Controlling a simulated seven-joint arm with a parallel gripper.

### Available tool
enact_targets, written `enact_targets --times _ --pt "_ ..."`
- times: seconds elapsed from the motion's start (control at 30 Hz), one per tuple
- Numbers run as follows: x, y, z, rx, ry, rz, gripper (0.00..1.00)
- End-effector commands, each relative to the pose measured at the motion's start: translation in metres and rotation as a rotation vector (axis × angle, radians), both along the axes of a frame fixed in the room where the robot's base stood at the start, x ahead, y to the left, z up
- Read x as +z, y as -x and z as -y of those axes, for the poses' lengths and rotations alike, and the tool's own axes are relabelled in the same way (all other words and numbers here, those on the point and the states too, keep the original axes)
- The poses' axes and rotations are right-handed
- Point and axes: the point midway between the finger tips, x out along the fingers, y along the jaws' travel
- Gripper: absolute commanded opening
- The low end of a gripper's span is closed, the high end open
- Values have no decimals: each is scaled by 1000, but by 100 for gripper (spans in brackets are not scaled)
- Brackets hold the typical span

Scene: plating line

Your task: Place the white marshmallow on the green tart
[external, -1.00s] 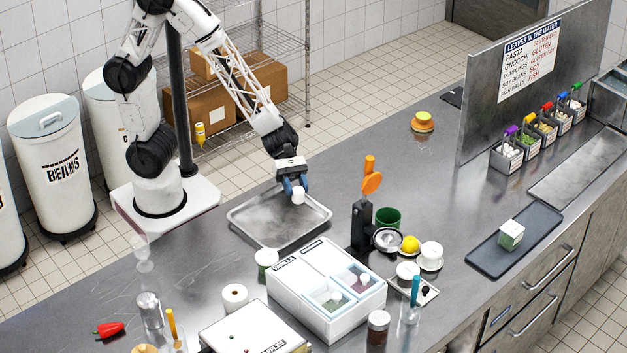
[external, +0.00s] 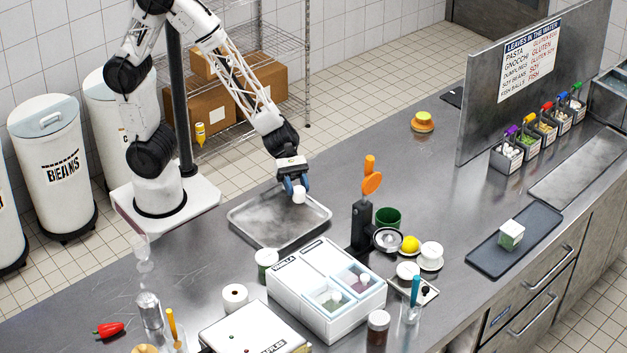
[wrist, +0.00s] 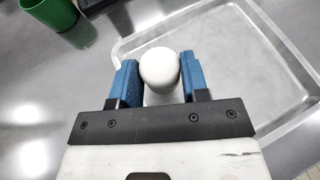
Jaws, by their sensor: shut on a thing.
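My gripper (external: 293,190) is above the metal tray, with its blue fingers shut on the white marshmallow (external: 299,195). In the wrist view the rounded white marshmallow (wrist: 159,68) sits between the two blue fingertips (wrist: 158,78). I cannot make out a green tart for certain. A small block with a pale top and green sides (external: 511,235) lies on the dark tray at the right, well away from my gripper. A round yellow-orange item (external: 423,122) stands at the back of the counter.
The shallow metal tray (external: 240,221) is empty below my gripper. A black stand with an orange top (external: 361,220), a green cup (external: 388,218) and a white two-compartment box (external: 290,272) stand nearby. The dark tray (external: 485,262) lies at right, with open counter behind it.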

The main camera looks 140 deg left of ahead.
Motion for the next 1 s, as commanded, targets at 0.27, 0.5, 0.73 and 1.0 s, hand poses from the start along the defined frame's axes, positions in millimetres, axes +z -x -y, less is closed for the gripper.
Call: enact_targets --times 0.27,0.5,0.73,1.0 --pt "7 -15 -41 44 0 0 34" --pt "18 -34 -114 122 1 -1 34" --pt "30 -46 -198 207 0 -2 34" --pt "43 -47 -298 309 1 -3 34"
